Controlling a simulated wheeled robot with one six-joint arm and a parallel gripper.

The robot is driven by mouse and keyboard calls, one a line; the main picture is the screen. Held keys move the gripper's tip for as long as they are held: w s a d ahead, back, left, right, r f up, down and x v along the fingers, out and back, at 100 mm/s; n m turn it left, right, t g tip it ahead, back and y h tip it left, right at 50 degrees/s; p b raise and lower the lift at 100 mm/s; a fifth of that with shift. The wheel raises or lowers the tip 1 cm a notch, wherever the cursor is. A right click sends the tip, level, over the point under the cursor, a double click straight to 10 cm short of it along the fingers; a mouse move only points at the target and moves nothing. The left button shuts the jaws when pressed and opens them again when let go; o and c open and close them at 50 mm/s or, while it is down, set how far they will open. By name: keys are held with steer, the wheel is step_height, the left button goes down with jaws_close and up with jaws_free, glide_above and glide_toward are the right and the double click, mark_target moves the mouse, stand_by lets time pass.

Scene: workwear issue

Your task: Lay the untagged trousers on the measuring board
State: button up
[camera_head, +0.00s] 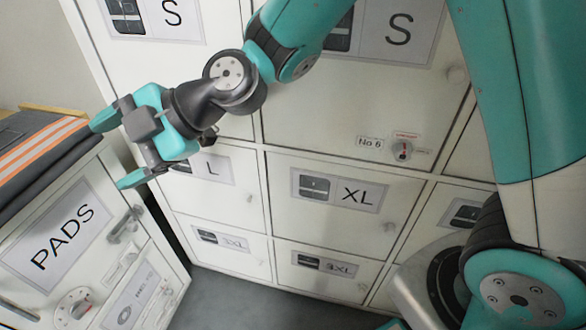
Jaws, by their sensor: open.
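Dark grey folded workwear (35,160) with an orange and silver reflective band lies on top of the white PADS cabinet, cut off by the left picture edge. I cannot tell whether it is the trousers, and no tag shows on the visible part. My gripper (108,152) is open and empty, just right of the workwear, its teal fingers pointing left towards it. The upper finger looks close to the garment's edge; I cannot tell if they touch. A thin yellow-brown edge (52,110) shows behind the workwear; I cannot tell whether it belongs to the measuring board.
The PADS cabinet (128,262) has handles and a dial on its front. A wall of white lockers (330,240) labelled S, L, XL and other sizes stands behind my arm. Grey floor (235,300) shows below.

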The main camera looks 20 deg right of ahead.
steer(key=s+d+m+g+h, duration=0.1)
steer(key=s+d+m+h, duration=0.3)
steer(key=s+d+m, duration=0.4)
steer(key=s+d+m+g+h, duration=0.1)
steer(key=s+d+m+h, duration=0.4)
steer(key=s+d+m, duration=0.3)
steer(key=d+m, duration=0.2)
steer(key=d, duration=0.2)
steer(key=shift+d+r, duration=0.35)
steer(key=shift+r, duration=0.05)
